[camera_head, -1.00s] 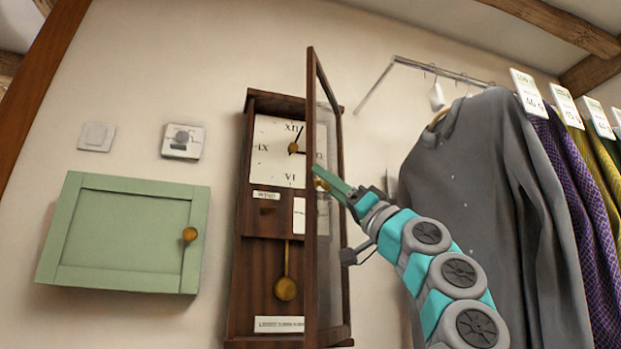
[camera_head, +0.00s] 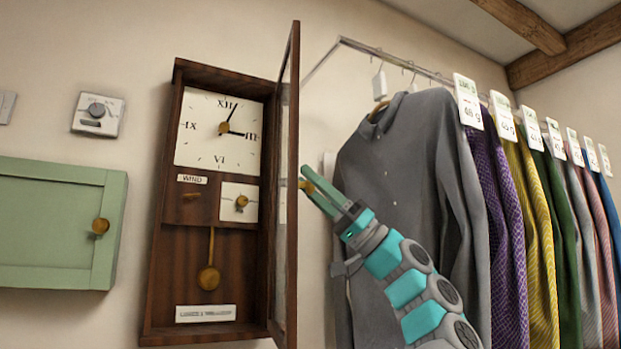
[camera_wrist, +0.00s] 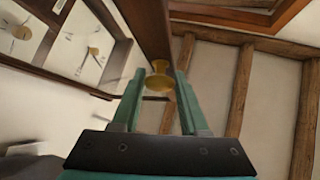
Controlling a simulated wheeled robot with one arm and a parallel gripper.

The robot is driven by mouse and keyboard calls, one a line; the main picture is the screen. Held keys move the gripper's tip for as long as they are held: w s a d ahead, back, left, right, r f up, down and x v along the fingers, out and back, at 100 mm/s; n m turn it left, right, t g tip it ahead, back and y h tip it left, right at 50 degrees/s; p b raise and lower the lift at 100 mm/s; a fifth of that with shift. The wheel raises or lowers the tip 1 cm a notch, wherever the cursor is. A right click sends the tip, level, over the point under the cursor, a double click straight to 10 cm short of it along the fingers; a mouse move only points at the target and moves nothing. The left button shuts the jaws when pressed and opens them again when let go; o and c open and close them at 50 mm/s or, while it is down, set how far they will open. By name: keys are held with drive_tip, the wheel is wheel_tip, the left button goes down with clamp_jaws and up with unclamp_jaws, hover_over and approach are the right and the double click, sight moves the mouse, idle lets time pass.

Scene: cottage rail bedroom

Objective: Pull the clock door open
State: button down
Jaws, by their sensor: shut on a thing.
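The wall clock (camera_head: 190,215) has a dark wood case with a white dial, a brass pendulum and a small inner panel with a brass knob. Its glazed door (camera_head: 287,190) is hinged on the right and stands wide open, seen nearly edge-on. My gripper (camera_head: 318,188) is at the door's outer right side, shut on the brass door knob (camera_head: 305,186). In the wrist view the knob (camera_wrist: 160,80) sits between the two green fingers, with the door frame (camera_wrist: 146,30) rising beyond it. The clock's dial (camera_wrist: 28,30) shows at upper left there.
A grey shirt (camera_head: 400,200) hangs close behind my gripper on a rail (camera_head: 400,60), with several tagged garments to its right. Bare wall lies between.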

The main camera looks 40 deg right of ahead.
drive_tip(key=shift+w, duration=0.1)
drive_tip(key=shift+c, duration=2.2)
unclamp_jaws()
wheel_tip(320, 180, up, 4)
drive_tip(key=p, duration=0.3)
drive_tip(key=shift+f, duration=0.2)
drive_tip(key=shift+a+f, duration=0.1)
drive_tip(key=shift+f, duration=0.1)
drive_tip(key=s+a+b, duration=0.3)
drive_tip(key=s, duration=0.4)
drive_tip(key=s+a+r+b, duration=0.1)
drive_tip(key=s+a+b, duration=0.3)
drive_tip(key=s, duration=0.3)
drive_tip(key=shift+a+r, duration=0.25)
drive_tip(key=shift+r, duration=0.05)
drive_tip(key=shift+c, duration=0.3)
